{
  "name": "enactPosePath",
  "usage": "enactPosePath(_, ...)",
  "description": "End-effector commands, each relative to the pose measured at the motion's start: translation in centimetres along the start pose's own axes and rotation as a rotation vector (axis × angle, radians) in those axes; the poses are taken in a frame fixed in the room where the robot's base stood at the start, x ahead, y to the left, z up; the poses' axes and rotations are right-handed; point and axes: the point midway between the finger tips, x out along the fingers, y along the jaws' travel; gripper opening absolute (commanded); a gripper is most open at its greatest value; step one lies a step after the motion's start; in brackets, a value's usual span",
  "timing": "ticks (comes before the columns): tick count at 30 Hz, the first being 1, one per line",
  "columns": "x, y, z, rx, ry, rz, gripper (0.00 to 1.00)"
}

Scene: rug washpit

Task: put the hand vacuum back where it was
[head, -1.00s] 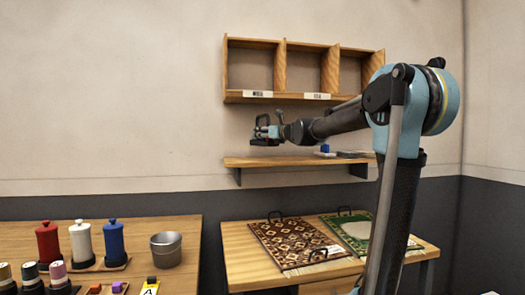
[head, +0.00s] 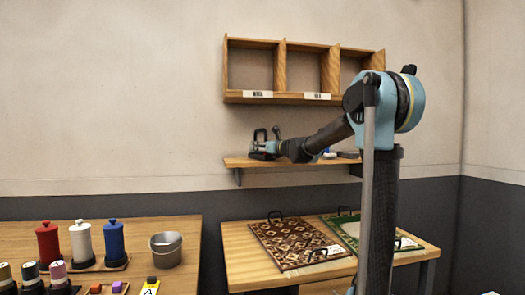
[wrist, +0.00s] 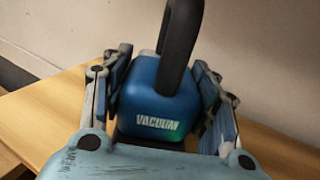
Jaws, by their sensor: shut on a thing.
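The hand vacuum (wrist: 155,95) is blue with a black handle and the word VACUUM on its side. In the wrist view it is between the two fingers of my gripper (wrist: 160,100), which is shut on it. In the head view my gripper (head: 268,147) is at the left end of the wooden wall shelf (head: 245,162), with the vacuum's dark handle showing above it. The vacuum is at or just above the shelf board; I cannot tell whether it touches.
A three-bay wooden cubby (head: 285,97) hangs above the shelf. Small blue and dark items (head: 330,154) lie towards the shelf's right. Below is a table (head: 240,258) with rug samples (head: 297,242). Spools and a metal cup (head: 166,249) stand on the left bench.

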Motion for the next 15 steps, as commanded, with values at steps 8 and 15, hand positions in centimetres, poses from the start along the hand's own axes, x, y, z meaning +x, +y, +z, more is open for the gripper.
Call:
enactPosePath(8,0.25,-0.17,-0.33,0.0,0.0,-0.001,0.0)
enactPosePath(15,0.25,-0.2,-0.47,0.0,0.0,-0.001,0.75)
